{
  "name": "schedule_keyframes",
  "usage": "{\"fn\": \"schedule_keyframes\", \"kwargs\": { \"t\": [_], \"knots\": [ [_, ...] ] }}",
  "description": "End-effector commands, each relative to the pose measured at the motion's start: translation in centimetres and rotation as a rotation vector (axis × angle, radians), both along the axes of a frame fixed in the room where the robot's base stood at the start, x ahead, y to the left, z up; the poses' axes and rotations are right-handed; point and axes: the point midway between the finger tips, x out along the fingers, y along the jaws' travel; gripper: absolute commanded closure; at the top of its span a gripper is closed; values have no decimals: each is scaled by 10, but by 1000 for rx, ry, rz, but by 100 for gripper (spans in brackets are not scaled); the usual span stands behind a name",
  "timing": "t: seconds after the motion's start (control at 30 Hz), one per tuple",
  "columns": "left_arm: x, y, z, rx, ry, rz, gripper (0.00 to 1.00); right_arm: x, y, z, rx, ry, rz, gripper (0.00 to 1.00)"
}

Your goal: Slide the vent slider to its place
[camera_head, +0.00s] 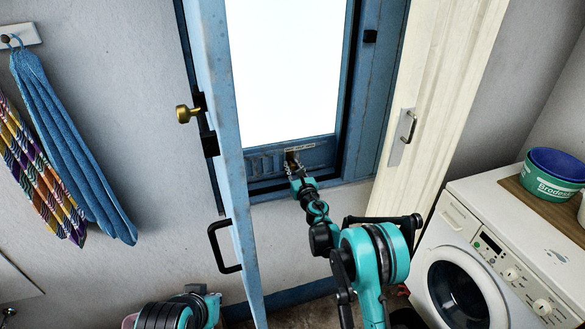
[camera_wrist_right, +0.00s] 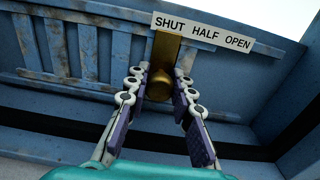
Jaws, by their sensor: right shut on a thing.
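The vent slider shows in the wrist view as a brass strip with a round brass knob (camera_wrist_right: 159,86), below a white label (camera_wrist_right: 203,32) reading SHUT HALF OPEN. The strip appears under the SHUT end of the label. My right gripper (camera_wrist_right: 162,78) has its two fingers on either side of the knob and is shut on it. In the head view my right gripper (camera_head: 294,168) reaches the blue vent panel (camera_head: 265,163) at the bottom of the window frame and partly hides the slider. Part of my left arm shows at the bottom left; its gripper is out of view.
A blue door or shutter (camera_head: 229,180) with a brass knob and black handle stands open left of the vent. A cream door (camera_head: 440,95) stands to the right. A white washing machine (camera_head: 505,250) is at the lower right. Towels (camera_head: 65,140) hang at the left.

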Motion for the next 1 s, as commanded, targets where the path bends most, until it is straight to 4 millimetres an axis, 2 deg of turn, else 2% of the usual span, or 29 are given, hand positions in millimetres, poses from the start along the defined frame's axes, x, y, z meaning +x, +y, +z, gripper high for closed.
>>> {"fn": "schedule_keyframes", "kwargs": {
  "t": [0.17, 0.4, 0.63, 0.67, 0.73, 1.0],
  "knots": [
    [0, 0, -1, 0, 0, 0, 100, 2, -7, -1, 0, 0, -2, 100],
    [0, 0, -3, 0, 0, 0, 100, 12, -39, -1, 0, -1, -2, 100],
    [0, 0, -3, 0, 0, 0, 100, 12, -39, -1, 0, -1, 0, 100],
    [0, 0, -3, 0, 0, 0, 100, 12, -38, -1, 0, -1, 0, 75],
    [0, 0, -3, 0, 0, 0, 100, 12, -38, -1, 0, -1, 0, 56],
    [0, 0, -2, 0, 0, 0, 100, 12, -38, 0, 0, -1, 0, 56]
  ]
}}
